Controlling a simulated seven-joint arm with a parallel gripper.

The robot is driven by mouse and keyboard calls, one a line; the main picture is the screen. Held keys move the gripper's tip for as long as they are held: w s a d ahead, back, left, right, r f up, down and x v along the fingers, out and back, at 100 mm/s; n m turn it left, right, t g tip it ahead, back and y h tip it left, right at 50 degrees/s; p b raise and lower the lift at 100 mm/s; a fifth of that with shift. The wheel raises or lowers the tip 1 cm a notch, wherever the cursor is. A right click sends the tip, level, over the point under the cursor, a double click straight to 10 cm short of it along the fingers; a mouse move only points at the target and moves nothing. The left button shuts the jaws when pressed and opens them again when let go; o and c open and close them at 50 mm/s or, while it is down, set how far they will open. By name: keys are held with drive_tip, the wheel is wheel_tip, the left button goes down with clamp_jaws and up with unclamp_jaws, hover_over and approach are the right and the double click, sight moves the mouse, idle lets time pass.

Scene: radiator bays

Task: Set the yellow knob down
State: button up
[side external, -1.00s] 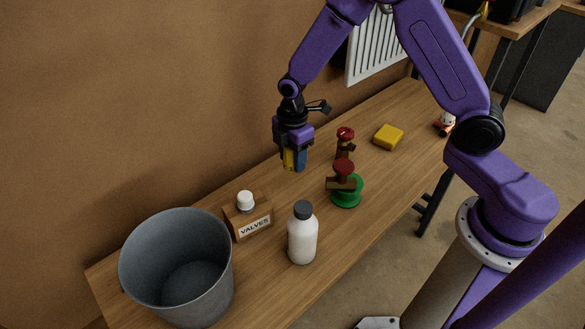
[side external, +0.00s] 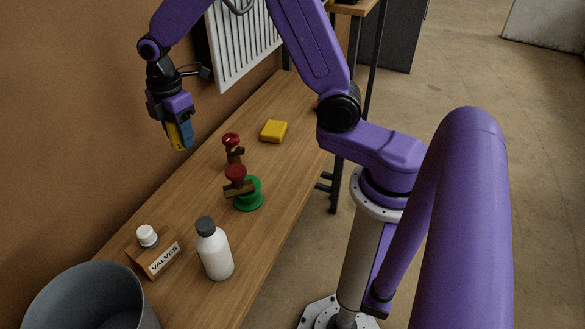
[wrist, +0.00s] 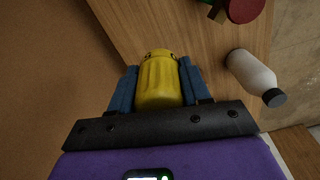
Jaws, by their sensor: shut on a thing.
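The yellow knob (side external: 177,138) is held in my gripper (side external: 183,142), up off the table at its wall side. In the side view the knob shows against the brown wall, left of the red-wheeled valves. In the wrist view the ribbed yellow knob (wrist: 158,84) sits between the two blue fingers of my gripper (wrist: 158,68), which are shut on it. Its far end points toward the wooden tabletop. Its height above the wood is hard to tell.
Two brown valves with red wheels (side external: 231,139) (side external: 235,172) stand on the table, the nearer by a green disc (side external: 250,200). A yellow block (side external: 274,131), white bottle (side external: 214,254), VALVES box (side external: 162,257) and grey bucket (side external: 48,299) are also there. A white radiator (side external: 240,45) hangs behind.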

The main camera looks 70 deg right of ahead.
drive_tip(key=s+d+m, duration=0.9)
drive_tip(key=d+m, duration=0.1)
drive_tip(key=d, duration=0.4)
drive_tip(key=s+m, duration=1)
drive_tip(key=s, duration=1.3)
hover_over(293, 168)
drive_tip(key=shift+f, duration=9.1)
drive_tip(key=shift+f, duration=0.2)
